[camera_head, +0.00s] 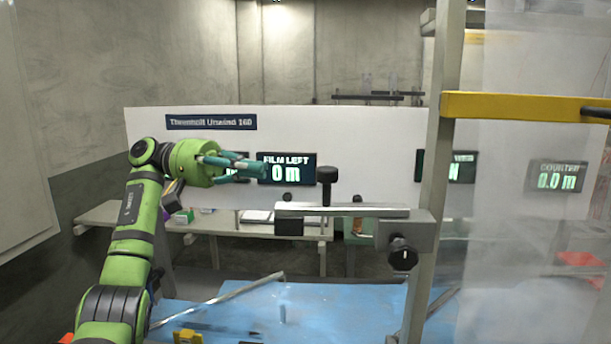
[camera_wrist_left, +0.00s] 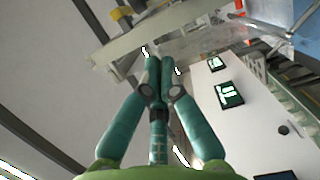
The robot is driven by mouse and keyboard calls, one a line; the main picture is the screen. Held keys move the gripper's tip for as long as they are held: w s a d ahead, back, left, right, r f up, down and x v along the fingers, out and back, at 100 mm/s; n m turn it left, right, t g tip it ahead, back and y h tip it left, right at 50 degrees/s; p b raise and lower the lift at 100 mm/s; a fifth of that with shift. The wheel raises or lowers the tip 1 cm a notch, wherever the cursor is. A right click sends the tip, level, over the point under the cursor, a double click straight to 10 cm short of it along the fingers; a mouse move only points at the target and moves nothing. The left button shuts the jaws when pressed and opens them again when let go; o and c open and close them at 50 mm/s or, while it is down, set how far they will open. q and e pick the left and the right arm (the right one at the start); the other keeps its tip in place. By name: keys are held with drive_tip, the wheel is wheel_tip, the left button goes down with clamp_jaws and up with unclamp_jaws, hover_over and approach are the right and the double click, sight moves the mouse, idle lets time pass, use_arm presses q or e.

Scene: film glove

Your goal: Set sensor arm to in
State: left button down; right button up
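The sensor arm (camera_head: 350,211) appears to be the silver horizontal bar in the middle of the head view. An upright black knob (camera_head: 327,180) stands on it, and its right end meets a grey block (camera_head: 400,236) with a black round knob (camera_head: 403,258). My left gripper (camera_head: 262,169) is up and left of the bar, pointing right, apart from the black knob. Its green fingers lie close together with nothing between them; they also show in the wrist view (camera_wrist_left: 163,65). My right gripper is out of view.
A grey post (camera_head: 433,170) with a yellow bar (camera_head: 525,107) and clear film (camera_head: 520,60) is at right. A blue surface (camera_head: 330,310) lies below.

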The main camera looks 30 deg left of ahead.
use_arm(q)
drive_tip(key=s+p+x, duration=0.2)
drive_tip(key=p+x, duration=0.2)
drive_tip(key=x, duration=0.6)
drive_tip(key=shift+d, duration=0.3)
drive_tip(key=shift+f, duration=0.15)
